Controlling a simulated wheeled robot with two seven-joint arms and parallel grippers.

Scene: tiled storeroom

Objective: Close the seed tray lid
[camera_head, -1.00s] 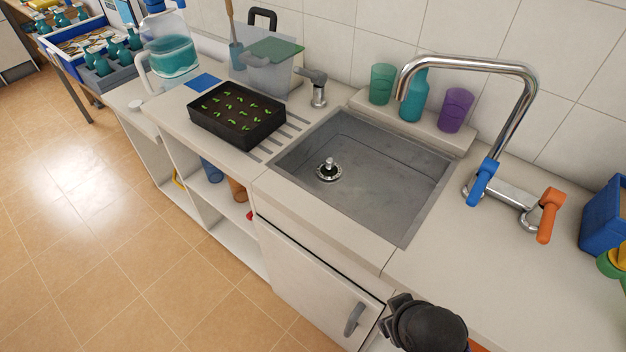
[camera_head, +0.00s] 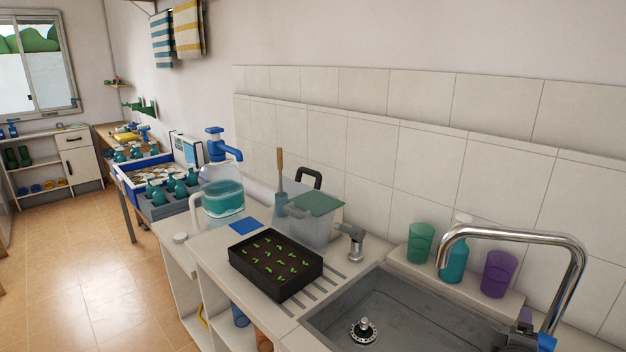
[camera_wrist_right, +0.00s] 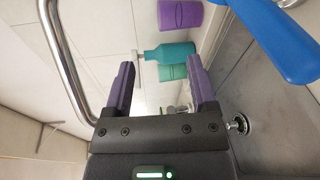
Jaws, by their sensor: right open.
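The seed tray (camera_head: 275,282) is a black rectangular tray of dark soil with several green seedlings. It sits on the counter left of the sink, its top uncovered. The seed tray is not clear in that view. My left gripper is not in view.
A steel sink (camera_head: 400,320) with a curved tap (camera_head: 520,232) lies right of the tray. Green and purple cups (camera_head: 498,274) and a teal bottle (camera_head: 453,262) stand behind it. A jug of teal liquid (camera_head: 222,200) and a blue square (camera_head: 245,226) are left of the tray.

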